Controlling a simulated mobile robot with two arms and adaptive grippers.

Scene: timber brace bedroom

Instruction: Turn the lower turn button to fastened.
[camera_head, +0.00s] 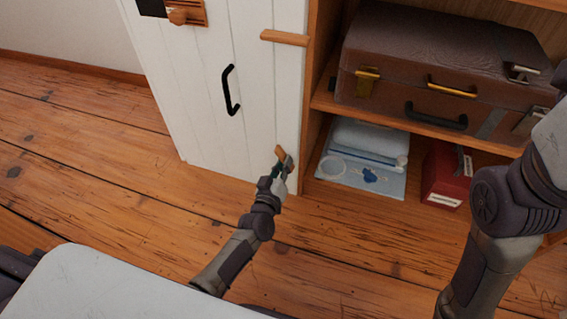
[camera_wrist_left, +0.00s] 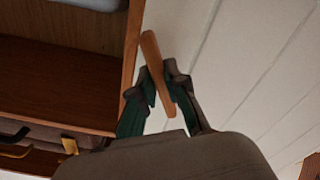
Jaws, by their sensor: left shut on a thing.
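The lower turn button (camera_head: 279,151) is a small wooden bar low on the white door (camera_head: 205,100), close to its right edge. It sits tilted, unlike the level upper turn button (camera_head: 284,38), which lies across the door edge. My left gripper (camera_head: 284,166) is at the lower button and hides part of it. In the left wrist view the button (camera_wrist_left: 151,52) stands between the two fingers of my left gripper (camera_wrist_left: 162,88), which is shut on it. The button slants there, with one end near the door edge. My right gripper is out of view.
Right of the door, an open shelf (camera_head: 320,98) holds a brown suitcase (camera_head: 430,65). Below are a light blue folder (camera_head: 345,175) and a red box (camera_head: 446,175). A black handle (camera_head: 229,90) sticks out of the door. My right arm crosses the right side.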

